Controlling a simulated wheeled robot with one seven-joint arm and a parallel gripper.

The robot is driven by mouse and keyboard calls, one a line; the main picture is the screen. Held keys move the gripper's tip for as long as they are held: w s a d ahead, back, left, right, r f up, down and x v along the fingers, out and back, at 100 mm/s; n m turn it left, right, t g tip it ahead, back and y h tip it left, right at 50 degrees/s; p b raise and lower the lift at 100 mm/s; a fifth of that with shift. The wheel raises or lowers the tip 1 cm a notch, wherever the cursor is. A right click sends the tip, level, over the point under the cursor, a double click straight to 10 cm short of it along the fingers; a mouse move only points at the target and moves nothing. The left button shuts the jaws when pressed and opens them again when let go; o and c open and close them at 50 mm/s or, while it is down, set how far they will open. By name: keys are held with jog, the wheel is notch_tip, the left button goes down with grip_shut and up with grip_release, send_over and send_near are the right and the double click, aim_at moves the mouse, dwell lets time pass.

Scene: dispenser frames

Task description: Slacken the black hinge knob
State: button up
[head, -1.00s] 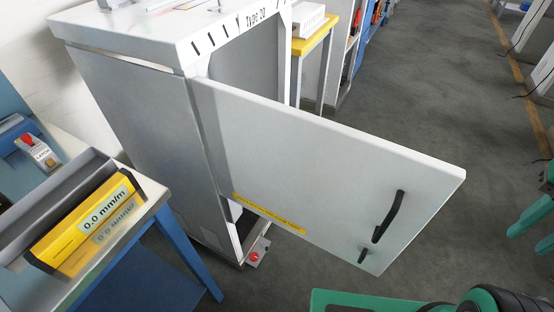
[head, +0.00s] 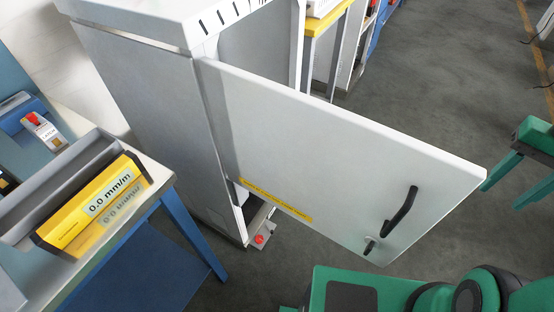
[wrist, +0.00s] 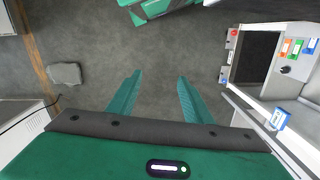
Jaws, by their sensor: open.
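I cannot pick out the black hinge knob with certainty. A white cabinet (head: 150,90) stands with its pale door (head: 330,150) swung open. The door bears a black bar handle (head: 401,212) and a small dark-and-metal latch (head: 370,245) near its lower edge. In the wrist view, a small dark round part (wrist: 285,69) sits on a light panel at the right; I cannot tell what it is. My gripper (head: 501,196) is right of the door's outer edge, apart from it. Its green fingers (wrist: 160,76) are spread, with nothing between them.
A red button (head: 259,239) is low by the cabinet. The grey floor (head: 440,70) beyond the door is open.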

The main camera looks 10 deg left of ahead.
jog(key=w+a+f+y, duration=0.5)
jog(key=w+a+f, duration=1)
jog(key=w+f, duration=0.25)
jog(key=w+a+f+m+t+y, duration=0.3)
jog(key=a+f+m+y, duration=0.5)
jog(key=a, duration=0.6)
jog(key=w+a+f+m+t+y, duration=0.3)
jog(key=a+f+m+y, duration=0.15)
jog(key=a+f, duration=0.7)
jog(key=x, duration=1.2)
jog(key=shift+s+a+r+m+h, duration=0.25)
jog(key=shift+m+h, duration=0.1)
jog(key=shift+h, duration=0.1)
jog(key=c, duration=1.1)
jog(key=shift+o, duration=0.2)
jog(key=shift+d, duration=0.1)
